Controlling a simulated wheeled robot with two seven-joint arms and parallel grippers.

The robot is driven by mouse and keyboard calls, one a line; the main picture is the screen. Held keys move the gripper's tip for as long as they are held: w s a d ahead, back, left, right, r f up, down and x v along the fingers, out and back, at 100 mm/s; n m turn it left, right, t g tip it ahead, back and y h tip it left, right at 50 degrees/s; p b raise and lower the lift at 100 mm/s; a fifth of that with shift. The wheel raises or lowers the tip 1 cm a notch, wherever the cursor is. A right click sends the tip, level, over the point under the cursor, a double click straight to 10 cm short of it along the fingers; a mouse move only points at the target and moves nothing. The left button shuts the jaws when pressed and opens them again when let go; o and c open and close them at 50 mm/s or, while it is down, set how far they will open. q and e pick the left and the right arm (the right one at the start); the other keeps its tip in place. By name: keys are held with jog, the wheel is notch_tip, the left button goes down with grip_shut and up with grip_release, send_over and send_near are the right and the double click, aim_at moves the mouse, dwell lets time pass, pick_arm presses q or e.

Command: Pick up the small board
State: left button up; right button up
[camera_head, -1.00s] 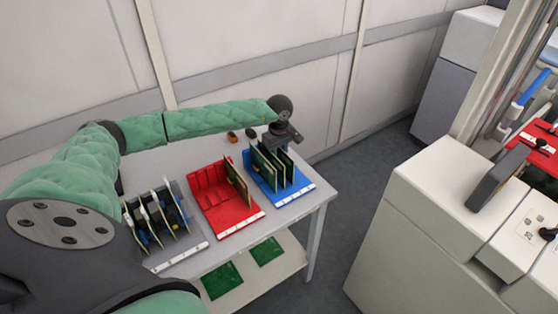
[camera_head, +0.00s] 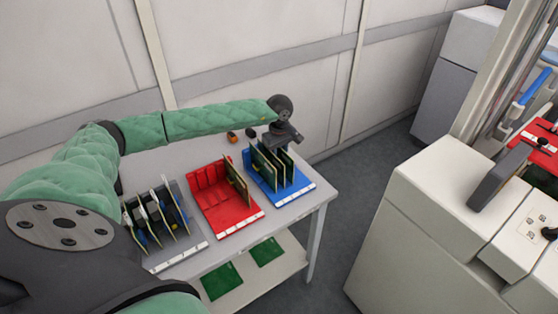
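My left arm reaches across the table from the left. Its dark gripper (camera_head: 283,137) is at the back right of the blue rack (camera_head: 292,194), right at the upper edges of the boards there. Its fingertips are hidden or too small to make out, so I cannot tell whether it is open or shut. Several thin green boards (camera_head: 264,165) stand upright in the blue rack. The red rack (camera_head: 228,216) has upright board (camera_head: 238,182) at its right side and empty slots at its left. I cannot tell which board is the small one. My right gripper is not in view.
A grey rack (camera_head: 180,255) with several upright boards stands at the table's left. Small orange (camera_head: 232,137) and dark items lie at the back. Two green sheets (camera_head: 222,281) lie on the lower shelf. A white machine (camera_head: 420,240) stands right, across a floor gap.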

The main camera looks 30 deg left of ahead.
pick_arm(q)
jog(key=shift+f, duration=0.1)
dwell(0.4)
grip_shut()
